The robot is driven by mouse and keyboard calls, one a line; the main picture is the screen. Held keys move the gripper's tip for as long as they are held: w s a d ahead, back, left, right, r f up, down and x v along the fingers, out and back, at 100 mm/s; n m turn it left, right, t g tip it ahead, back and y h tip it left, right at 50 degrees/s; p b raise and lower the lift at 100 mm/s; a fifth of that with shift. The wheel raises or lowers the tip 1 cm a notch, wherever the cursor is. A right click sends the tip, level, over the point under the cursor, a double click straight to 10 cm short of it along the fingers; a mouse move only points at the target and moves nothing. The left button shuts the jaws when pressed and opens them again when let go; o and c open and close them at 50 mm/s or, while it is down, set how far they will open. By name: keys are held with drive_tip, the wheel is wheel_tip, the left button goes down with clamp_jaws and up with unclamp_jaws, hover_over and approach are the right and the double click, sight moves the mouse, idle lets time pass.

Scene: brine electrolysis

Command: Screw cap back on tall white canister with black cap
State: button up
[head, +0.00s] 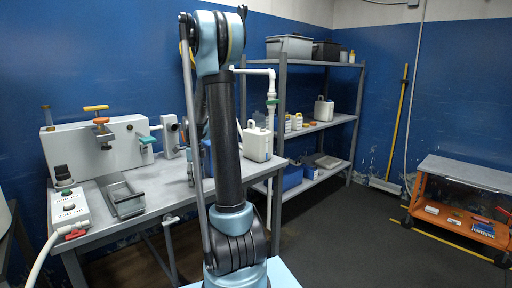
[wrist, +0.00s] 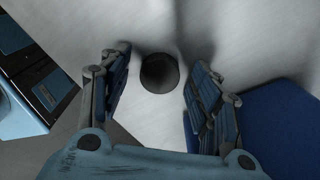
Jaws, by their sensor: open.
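In the wrist view, my gripper (wrist: 160,78) is open, with its two blue-grey fingers spread apart. A round dark cap (wrist: 160,73) shows in the gap between the fingertips, over a pale grey surface. I cannot tell whether it lies loose, and neither finger visibly touches it. In the head view, my arm hides the gripper and this cap. A white jug (head: 257,145) stands at the right end of the metal table, just right of my arm. I cannot make out a black cap on it, nor tell whether it is the tall canister.
A blue object (wrist: 275,125) lies close right of the fingers. The metal table (head: 160,184) also holds a white apparatus (head: 95,145), a metal tray (head: 122,199) and a switch box (head: 69,212).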

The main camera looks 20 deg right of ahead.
drive_tip(key=c, duration=1.3)
drive_tip(key=shift+o, duration=0.2)
drive_tip(key=shift+r, duration=2.55)
drive_tip(key=shift+r, duration=0.1)
